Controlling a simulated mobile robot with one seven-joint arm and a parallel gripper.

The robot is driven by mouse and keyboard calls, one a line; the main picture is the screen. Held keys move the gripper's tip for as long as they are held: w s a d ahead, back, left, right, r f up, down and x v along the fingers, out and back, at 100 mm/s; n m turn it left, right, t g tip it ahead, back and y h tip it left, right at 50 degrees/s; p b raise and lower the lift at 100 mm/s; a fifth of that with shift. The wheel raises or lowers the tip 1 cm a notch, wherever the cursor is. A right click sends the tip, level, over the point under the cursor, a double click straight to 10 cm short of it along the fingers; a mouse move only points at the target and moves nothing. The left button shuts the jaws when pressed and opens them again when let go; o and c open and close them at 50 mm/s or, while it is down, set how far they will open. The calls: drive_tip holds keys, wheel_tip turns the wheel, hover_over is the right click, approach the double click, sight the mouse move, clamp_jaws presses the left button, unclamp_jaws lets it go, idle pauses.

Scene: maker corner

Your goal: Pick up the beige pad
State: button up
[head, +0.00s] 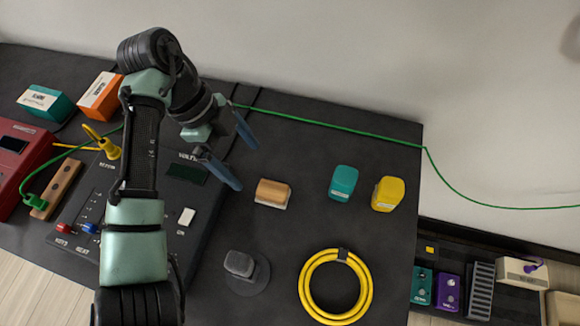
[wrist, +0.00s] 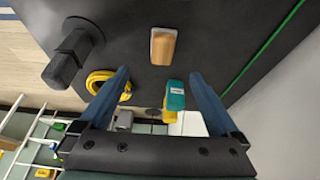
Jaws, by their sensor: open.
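The beige pad (head: 272,192) is a small tan block with a pale underside, lying on the dark tabletop near the middle of the head view. It also shows in the wrist view (wrist: 162,46), at the top centre, beyond the fingertips. My gripper (head: 247,167) is open and empty, with its two blue fingers apart. In the head view it appears just up and left of the pad. In the wrist view the gripper (wrist: 158,74) has the pad roughly in line with the gap between its fingers, not between them.
A teal block (head: 343,182) and a yellow block (head: 388,194) stand right of the pad. A dark knob-like object on a round base (head: 240,265) and a coiled yellow cable (head: 336,287) lie nearer. A green cord (head: 330,128) crosses the back. The tabletop around the pad is clear.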

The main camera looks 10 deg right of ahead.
sight(272, 190)
drive_tip(key=x, duration=0.7)
drive_tip(key=shift+d+f+b, duration=0.1)
drive_tip(key=shift+f+b, duration=0.05)
drive_tip(key=shift+b, duration=0.15)
drive_tip(key=shift+d+x, duration=0.2)
drive_tip(key=shift+x, duration=2.55)
drive_tip(key=shift+w, duration=0.15)
drive_tip(key=c, duration=1.5)
